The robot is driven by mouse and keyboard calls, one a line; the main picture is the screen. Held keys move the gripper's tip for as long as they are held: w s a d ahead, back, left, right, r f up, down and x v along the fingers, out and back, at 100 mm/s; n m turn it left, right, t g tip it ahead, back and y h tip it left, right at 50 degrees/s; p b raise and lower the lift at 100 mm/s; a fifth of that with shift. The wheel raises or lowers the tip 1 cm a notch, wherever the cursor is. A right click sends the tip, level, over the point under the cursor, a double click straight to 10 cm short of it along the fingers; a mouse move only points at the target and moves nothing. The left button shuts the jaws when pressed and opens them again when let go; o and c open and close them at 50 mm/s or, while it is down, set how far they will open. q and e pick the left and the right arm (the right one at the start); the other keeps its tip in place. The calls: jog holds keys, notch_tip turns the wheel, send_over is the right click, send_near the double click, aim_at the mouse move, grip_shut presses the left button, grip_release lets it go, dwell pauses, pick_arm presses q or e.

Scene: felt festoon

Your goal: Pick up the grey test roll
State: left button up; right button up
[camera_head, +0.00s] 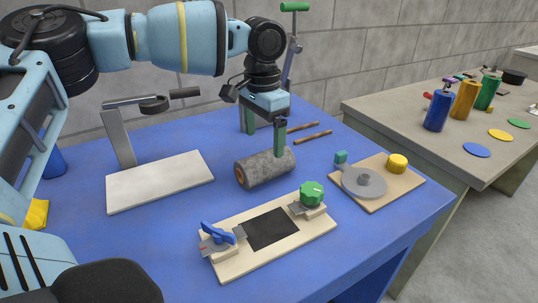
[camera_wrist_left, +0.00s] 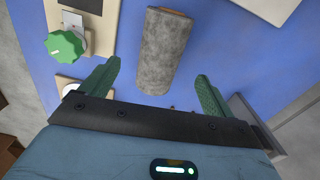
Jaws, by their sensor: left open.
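The grey test roll (camera_head: 262,170) is a short mottled grey cylinder lying on its side on the blue table, with a brownish end face. My left gripper (camera_head: 279,152) points down at the roll's right end; one green finger shows in front of the roll. In the left wrist view the roll (camera_wrist_left: 165,50) lies lengthwise, its near end between the two spread fingers of my open left gripper (camera_wrist_left: 158,72). Gaps show on both sides of the roll there. My right gripper is not in view.
A wooden board with clamps and a green knob (camera_head: 312,193) lies in front of the roll. A board with a grey disc (camera_head: 364,183) is at right, a white plate (camera_head: 160,182) at left. Two brown sticks (camera_head: 313,137) and a green-handled stand (camera_head: 295,7) are behind.

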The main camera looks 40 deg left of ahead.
aim_at(265, 153)
pick_arm(q)
jog(key=shift+w+d, duration=0.15)
jog(key=shift+w, duration=0.2)
jog(key=shift+s, duration=0.15)
jog(key=shift+d+f, duration=0.1)
jog(key=shift+f, duration=0.25)
jog(key=shift+a+f, duration=0.15)
jog(key=shift+f, duration=1.65)
jog(key=shift+a+f, duration=0.1)
jog(key=shift+f, duration=1.65)
jog(key=c, duration=1.2)
jog(key=shift+r, duration=0.1)
notch_tip(265, 153, up, 10)
jog(key=shift+r, duration=0.1)
